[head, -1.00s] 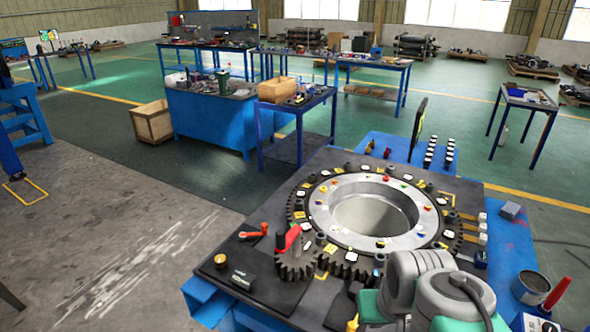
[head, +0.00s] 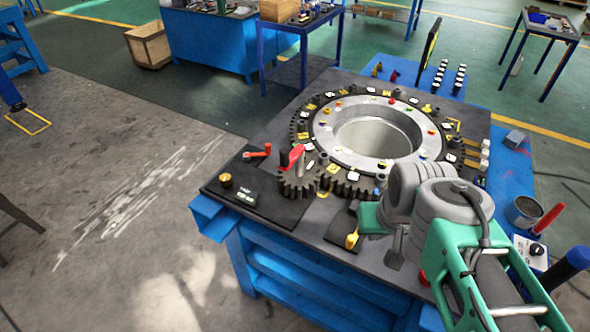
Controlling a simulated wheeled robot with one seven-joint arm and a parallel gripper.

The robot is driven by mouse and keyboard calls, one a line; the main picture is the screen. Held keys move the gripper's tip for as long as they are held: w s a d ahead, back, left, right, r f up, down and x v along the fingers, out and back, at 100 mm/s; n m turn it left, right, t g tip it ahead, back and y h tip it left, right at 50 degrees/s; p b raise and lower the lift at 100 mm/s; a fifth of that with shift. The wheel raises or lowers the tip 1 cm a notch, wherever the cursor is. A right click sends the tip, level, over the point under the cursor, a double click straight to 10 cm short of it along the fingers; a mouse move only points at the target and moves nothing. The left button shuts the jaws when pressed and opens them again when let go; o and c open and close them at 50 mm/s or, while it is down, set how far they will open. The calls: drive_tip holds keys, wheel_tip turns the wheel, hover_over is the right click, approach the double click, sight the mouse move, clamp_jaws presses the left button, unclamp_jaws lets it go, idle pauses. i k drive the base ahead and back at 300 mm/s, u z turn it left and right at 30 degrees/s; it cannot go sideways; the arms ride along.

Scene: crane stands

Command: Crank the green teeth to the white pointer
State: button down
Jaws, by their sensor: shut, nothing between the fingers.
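A large dark toothed ring (head: 299,122) lies flat on the bench around a silver hub (head: 325,130). White, yellow and other coloured marks dot the ring. I cannot tell which mark is the white pointer, and no green teeth can be made out. A small dark pinion (head: 297,190) stands at the ring's front left, with a red crank handle (head: 292,158) above it. My gripper (head: 396,258) appears at the front, right of the pinion and apart from the crank. It is shut and empty, small and partly hidden by my arm.
An orange-red lever (head: 258,152), a brass knob (head: 225,180) and a yellow-handled part (head: 352,240) sit along the bench's near-left side. A grey can (head: 523,211) and a red-handled tool (head: 547,221) stand at the right. The floor left of the bench is open.

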sight(294, 179)
drive_tip(key=u, duration=0.05)
drive_tip(key=k, duration=0.5)
drive_tip(key=u, duration=0.95)
drive_tip(key=i, duration=0.9)
drive_tip(key=u, duration=1.4)
